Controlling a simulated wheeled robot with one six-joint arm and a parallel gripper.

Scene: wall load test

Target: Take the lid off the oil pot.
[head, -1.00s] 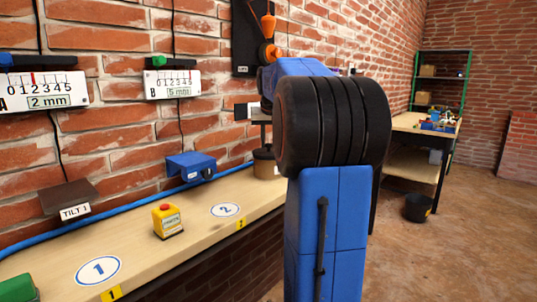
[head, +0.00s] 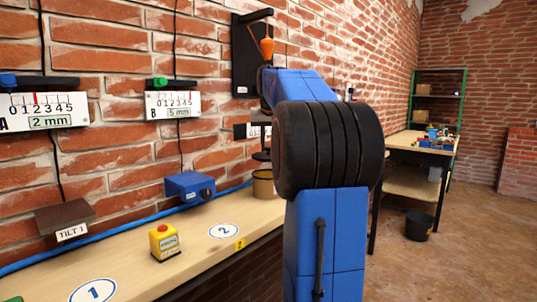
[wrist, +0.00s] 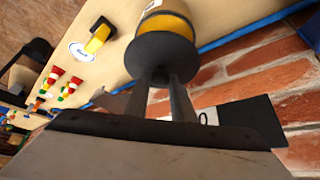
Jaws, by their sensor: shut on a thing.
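The oil pot (head: 263,186) is a tan round pot on the wooden bench, partly behind my arm in the head view. Its dark flat lid (head: 261,156) is above the rim with a visible gap. In the wrist view, the lid (wrist: 160,56) is a dark disc between my gripper and the yellow-brown pot (wrist: 166,20). My gripper (wrist: 163,84) is shut on the lid's knob, with a finger on each side. The knob is mostly hidden between the fingers. In the head view my arm hides most of the gripper.
A blue box (head: 190,186) is mounted on the brick wall beside the pot. An orange plumb bob (head: 267,46) hangs on a black board above. A bucket (head: 418,224) stands on the floor right.

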